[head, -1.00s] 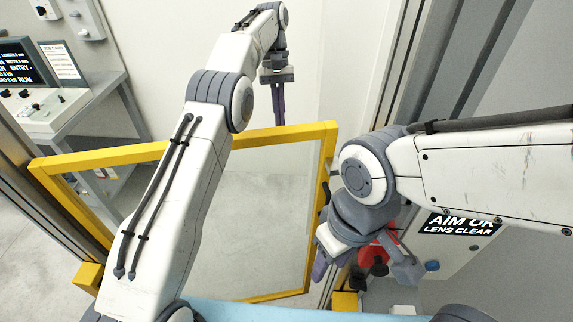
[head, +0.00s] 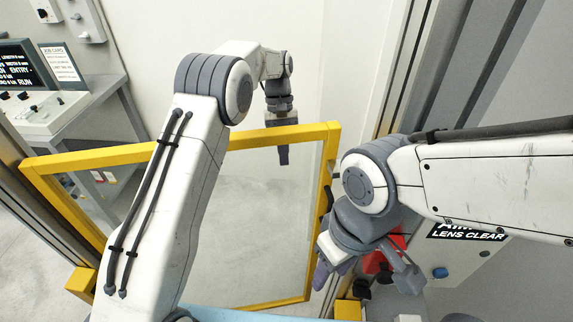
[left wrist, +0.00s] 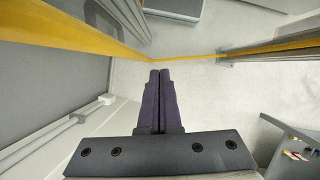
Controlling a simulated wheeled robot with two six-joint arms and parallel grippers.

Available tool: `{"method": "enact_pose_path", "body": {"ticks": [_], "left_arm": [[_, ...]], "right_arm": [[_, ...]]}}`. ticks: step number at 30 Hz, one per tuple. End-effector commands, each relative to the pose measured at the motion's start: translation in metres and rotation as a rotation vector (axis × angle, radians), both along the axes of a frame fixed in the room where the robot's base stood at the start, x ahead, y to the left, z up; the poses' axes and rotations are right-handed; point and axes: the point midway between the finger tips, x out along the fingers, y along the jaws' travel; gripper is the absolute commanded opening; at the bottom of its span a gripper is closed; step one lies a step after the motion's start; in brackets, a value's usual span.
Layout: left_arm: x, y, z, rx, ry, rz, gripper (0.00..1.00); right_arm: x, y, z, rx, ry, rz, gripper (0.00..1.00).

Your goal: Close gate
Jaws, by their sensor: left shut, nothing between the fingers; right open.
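The gate is a yellow frame (head: 100,158) around a clear panel, standing across the middle of the head view. A dark handle shows at its right upright. My left gripper (head: 284,158) is shut and empty, pointing down on the far side of the gate; its fingers show through the panel below the top bar. In the left wrist view its closed fingers (left wrist: 160,85) hang over pale floor, with the yellow gate frame (left wrist: 75,28) above them in the picture. My right gripper (head: 362,275) is open near the gate's right upright, and I see nothing held in it.
A grey post (head: 400,85) stands right of the gate. A red part (head: 388,252) sits behind my right gripper, near a panel with a LENS CLEAR sign (head: 468,234). A console (head: 45,110) stands at the left. The floor beyond the gate is clear.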

Motion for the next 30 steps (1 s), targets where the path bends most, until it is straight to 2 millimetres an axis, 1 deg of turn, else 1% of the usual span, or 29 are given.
{"method": "enact_pose_path", "body": {"ticks": [1,6,10,16,26,28,30], "left_arm": [[-0.006,-0.002,-0.001,0.0,0.002,-0.001,0.0],[-0.023,-0.007,0.0,0.0,0.0,-0.001,0.0],[-0.033,-0.01,0.0,0.0,0.0,-0.001,0.0],[-0.04,-0.011,-0.002,0.0,-0.001,-0.001,0.0],[-0.04,-0.012,-0.002,-0.001,-0.001,-0.003,0.0],[-0.044,-0.018,-0.002,0.0,-0.001,-0.017,0.0],[-0.053,-0.031,-0.002,-0.001,-0.001,-0.05,0.0]], "right_arm": [[0.0,0.0,0.005,0.0,0.0,0.0,0.47],[0.0,0.0,0.011,0.0,0.0,0.001,0.47],[0.0,0.0,0.016,0.0,0.0,0.002,0.47],[0.0,0.0,0.018,0.0,0.0,0.002,0.47],[0.0,0.0,0.017,0.0,0.0,0.002,0.47],[0.0,0.0,0.017,0.0,0.0,0.002,0.47],[0.0,0.0,0.016,0.0,0.0,0.002,0.47]]}}
